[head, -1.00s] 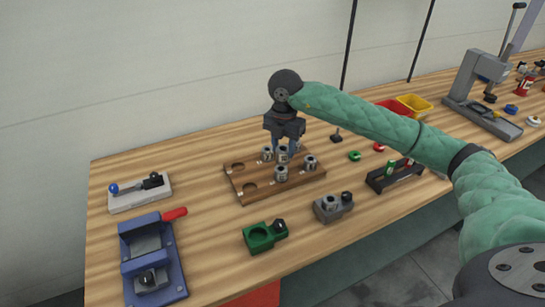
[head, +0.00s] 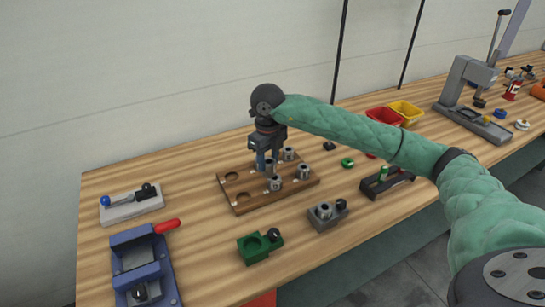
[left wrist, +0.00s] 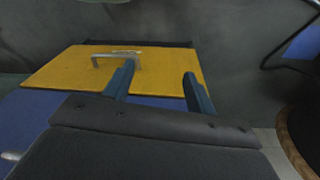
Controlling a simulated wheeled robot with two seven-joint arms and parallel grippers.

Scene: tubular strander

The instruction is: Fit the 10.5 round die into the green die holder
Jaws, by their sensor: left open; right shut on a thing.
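The green die holder (head: 255,247) lies on the bench in front of the wooden die board, with an empty round recess and a black knob. My right gripper (head: 268,162) points down over the board and is shut on a grey round die (head: 271,168). The fingers partly hide this die, and its size marking is too small to read. I cannot tell whether it is clear of the board. My left gripper (left wrist: 157,88) shows only in the left wrist view, open and empty, in front of a yellow panel with a handle.
The wooden board (head: 240,208) carries other grey dies (head: 303,172) and has empty round recesses at its left. A grey holder (head: 327,216) stands right of the green one. A blue fixture with a red handle (head: 142,262) stands left. Bench between the board and green holder is clear.

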